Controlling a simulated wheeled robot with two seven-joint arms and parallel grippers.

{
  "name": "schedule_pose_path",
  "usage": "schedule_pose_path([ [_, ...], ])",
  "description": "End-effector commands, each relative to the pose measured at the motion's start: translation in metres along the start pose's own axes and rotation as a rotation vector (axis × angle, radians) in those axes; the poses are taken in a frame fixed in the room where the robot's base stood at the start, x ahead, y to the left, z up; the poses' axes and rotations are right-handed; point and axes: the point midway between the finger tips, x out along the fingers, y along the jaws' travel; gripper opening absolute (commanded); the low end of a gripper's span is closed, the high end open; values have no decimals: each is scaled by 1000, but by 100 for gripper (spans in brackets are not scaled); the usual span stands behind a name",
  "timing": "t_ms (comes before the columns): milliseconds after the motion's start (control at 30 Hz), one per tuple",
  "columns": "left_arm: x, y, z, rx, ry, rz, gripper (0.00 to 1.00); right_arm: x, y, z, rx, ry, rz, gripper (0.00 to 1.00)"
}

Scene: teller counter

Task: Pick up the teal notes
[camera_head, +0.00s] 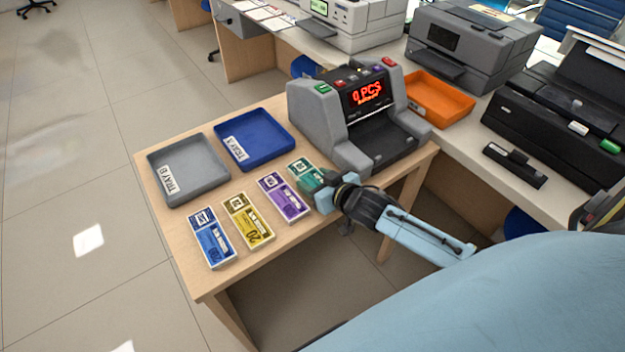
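The teal notes (304,170) lie on the wooden table at the right end of a row of note bundles, close to the counting machine. My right gripper (316,188) is over the near end of the teal notes and hides part of them. Its fingertips are too small and covered to show whether they are open or shut, or touching the notes. My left gripper is not in view.
Purple (284,197), yellow (248,220) and blue notes (212,238) lie left of the teal ones. A grey tray (187,147) and a blue tray (281,127) sit behind. The counting machine (312,118) reads "0 PCS". An orange tray (461,100) stands on the counter.

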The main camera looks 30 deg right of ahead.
Motion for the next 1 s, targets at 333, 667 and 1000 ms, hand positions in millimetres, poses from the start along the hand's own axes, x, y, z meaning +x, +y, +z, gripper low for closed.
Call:
schedule_pose_path([
  [333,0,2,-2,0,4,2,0,-1,0,-1,0,1,0,30],
  [667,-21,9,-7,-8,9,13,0,-22,0,-52,-2,4,-1,30],
  [1000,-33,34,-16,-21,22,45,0,-38,0,-92,0,1,0,30],
])
